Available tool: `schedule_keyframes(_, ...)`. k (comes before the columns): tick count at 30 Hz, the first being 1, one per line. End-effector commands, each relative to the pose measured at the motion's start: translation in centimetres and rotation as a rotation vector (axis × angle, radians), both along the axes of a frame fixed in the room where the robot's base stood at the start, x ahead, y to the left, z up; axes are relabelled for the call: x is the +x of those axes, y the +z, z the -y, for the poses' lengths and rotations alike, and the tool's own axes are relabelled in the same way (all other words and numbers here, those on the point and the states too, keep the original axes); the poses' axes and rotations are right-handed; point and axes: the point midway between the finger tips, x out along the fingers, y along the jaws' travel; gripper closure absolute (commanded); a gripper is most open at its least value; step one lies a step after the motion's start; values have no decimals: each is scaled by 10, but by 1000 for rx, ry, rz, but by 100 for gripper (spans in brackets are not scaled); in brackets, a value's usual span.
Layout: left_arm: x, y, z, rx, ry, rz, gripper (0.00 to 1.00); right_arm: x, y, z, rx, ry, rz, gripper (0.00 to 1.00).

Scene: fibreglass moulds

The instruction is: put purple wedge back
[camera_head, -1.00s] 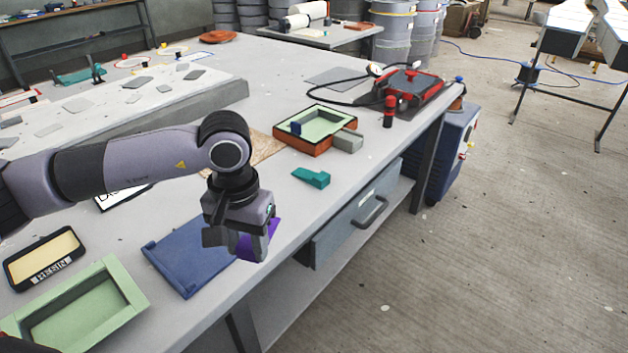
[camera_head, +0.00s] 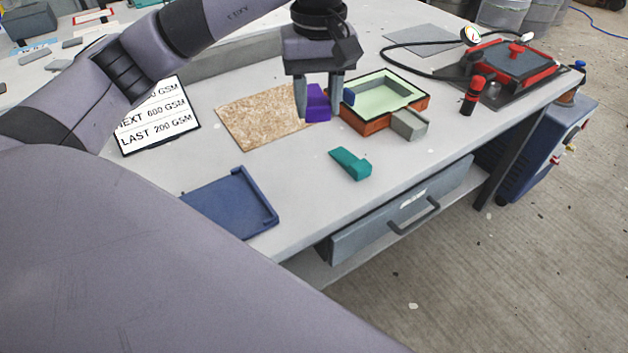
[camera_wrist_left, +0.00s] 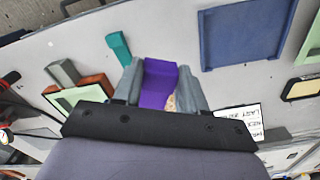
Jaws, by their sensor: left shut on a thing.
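The purple wedge (camera_head: 317,102) is held between the fingers of my left gripper (camera_head: 319,100), just left of the orange-sided mould in the head view. The wedge also shows in the left wrist view (camera_wrist_left: 158,84), between the two grey fingers (camera_wrist_left: 160,90). I cannot tell whether its underside touches the table. A teal wedge (camera_head: 350,163) lies apart on the table in front. My right gripper is out of view.
A blue tray (camera_head: 228,200) lies at the left front, and a chipboard sheet (camera_head: 262,115) behind it. A text sign (camera_head: 160,118) lies further left. Table between tray and teal wedge is bare.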

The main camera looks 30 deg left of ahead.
Motion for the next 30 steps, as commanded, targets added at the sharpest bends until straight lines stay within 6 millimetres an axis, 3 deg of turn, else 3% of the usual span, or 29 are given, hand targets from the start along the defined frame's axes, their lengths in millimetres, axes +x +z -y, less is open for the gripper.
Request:
schedule_keyframes(5,-1,-21,-1,-3,26,-8,93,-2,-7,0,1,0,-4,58)
schedule_keyframes(19,-1,-134,-1,-2,24,-8,93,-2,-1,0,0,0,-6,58)
schedule_keyframes(30,-1,-168,-1,-1,23,-6,93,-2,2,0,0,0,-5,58)
